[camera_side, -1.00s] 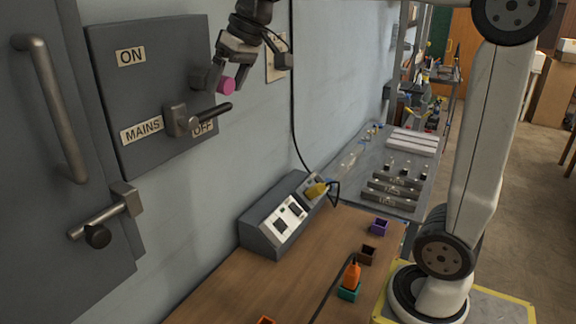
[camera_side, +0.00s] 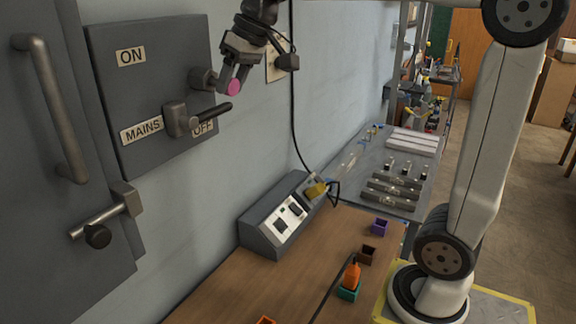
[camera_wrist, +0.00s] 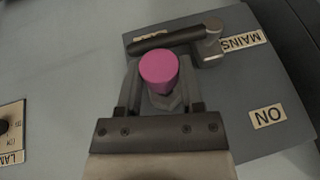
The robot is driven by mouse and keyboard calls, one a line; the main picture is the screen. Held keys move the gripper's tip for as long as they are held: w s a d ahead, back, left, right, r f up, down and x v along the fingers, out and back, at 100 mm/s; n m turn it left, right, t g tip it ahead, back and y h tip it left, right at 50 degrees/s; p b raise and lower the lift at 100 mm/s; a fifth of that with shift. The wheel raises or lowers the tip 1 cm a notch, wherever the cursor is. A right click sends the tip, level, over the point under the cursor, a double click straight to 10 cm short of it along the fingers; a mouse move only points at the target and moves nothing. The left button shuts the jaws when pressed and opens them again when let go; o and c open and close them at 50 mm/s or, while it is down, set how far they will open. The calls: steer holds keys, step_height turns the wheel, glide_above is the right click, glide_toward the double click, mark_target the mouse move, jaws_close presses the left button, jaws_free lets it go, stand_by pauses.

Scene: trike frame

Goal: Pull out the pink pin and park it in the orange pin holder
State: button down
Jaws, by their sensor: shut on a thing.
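The pink pin (camera_side: 233,88) is held at the tips of my gripper (camera_side: 229,82), in front of the grey MAINS panel (camera_side: 150,85). A grey boss (camera_side: 203,79) on the panel is just left of the gripper. In the wrist view the pink pin's round end (camera_wrist: 159,68) sits between the two fingers, with a grey nut-like part below it. Whether the pin's shaft is clear of the boss is hidden. An orange-rimmed holder (camera_side: 266,320) shows only partly at the bottom edge of the side view.
The lever handle (camera_side: 205,114) sticks out just below the pin. A black cable (camera_side: 292,100) hangs down the wall. A grey switch box (camera_side: 280,222) stands on the wooden bench. An orange-handled item (camera_side: 352,275) sits in a green holder, near brown and purple holders.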

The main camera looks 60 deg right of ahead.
steer(key=shift+s+f, duration=0.1)
steer(key=shift+s, duration=1.25)
steer(key=shift+s, duration=0.35)
steer(key=shift+s+f, duration=0.1)
steer(key=shift+s, duration=0.25)
steer(key=shift+s, duration=0.2)
